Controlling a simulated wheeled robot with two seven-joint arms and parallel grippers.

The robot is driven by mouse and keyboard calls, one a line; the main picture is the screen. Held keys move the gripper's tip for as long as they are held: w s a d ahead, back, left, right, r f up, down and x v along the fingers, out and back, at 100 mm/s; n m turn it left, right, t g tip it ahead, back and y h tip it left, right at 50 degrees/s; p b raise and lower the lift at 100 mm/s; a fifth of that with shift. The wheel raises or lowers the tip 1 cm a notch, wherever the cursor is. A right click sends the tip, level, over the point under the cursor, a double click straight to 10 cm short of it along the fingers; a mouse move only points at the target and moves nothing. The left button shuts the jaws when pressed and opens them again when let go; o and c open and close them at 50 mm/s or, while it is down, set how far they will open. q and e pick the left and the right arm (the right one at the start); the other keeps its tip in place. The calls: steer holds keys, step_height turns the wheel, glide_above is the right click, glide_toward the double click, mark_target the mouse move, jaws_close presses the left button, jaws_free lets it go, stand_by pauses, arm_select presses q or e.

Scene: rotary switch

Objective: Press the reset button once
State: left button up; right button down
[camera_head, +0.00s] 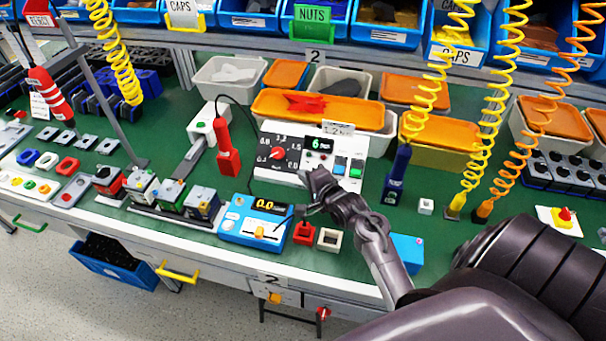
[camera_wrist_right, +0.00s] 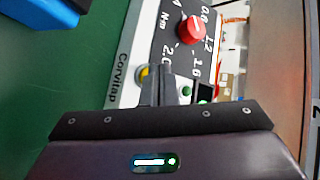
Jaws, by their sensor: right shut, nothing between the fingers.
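A white control panel (camera_head: 270,172) stands on the green bench in the head view. It has a dark dial with a red knob (camera_head: 277,154), a small display and several buttons. My right gripper (camera_head: 314,180) is shut and empty, in front of the panel's lower part. In the right wrist view its fingertips (camera_wrist_right: 168,72) are over the panel beside a yellow round button (camera_wrist_right: 146,72), which they partly cover. The red knob also shows above them (camera_wrist_right: 192,27). I cannot read which button is reset, nor tell whether the fingertips touch one. My left gripper is not in view.
A red block (camera_head: 303,233) and a white block (camera_head: 330,239) stand nearby. A red tool (camera_head: 228,155) and a dark blue tool (camera_head: 397,176) stand to either side.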

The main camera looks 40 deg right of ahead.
steer(key=shift+w+d+f, duration=0.2)
steer(key=shift+d+f, duration=0.05)
steer(key=shift+f, duration=0.05)
stand_by(0.9)
steer(key=shift+s+a+r+p, duration=0.45)
steer(key=shift+r+p, duration=0.15)
steer(key=shift+p, duration=0.45)
steer(key=shift+a+r+p, duration=0.15)
steer(key=shift+r+p, duration=0.1)
steer(key=shift+p, duration=0.15)
steer(key=s+a+r+p, duration=0.1)
steer(key=p, duration=0.1)
steer(key=s+a+r+p, duration=0.1)
steer(key=r+p, duration=0.1)
steer(key=p, duration=0.1)
steer(key=shift+s+a, duration=0.1)
steer(key=shift+a, duration=0.1)
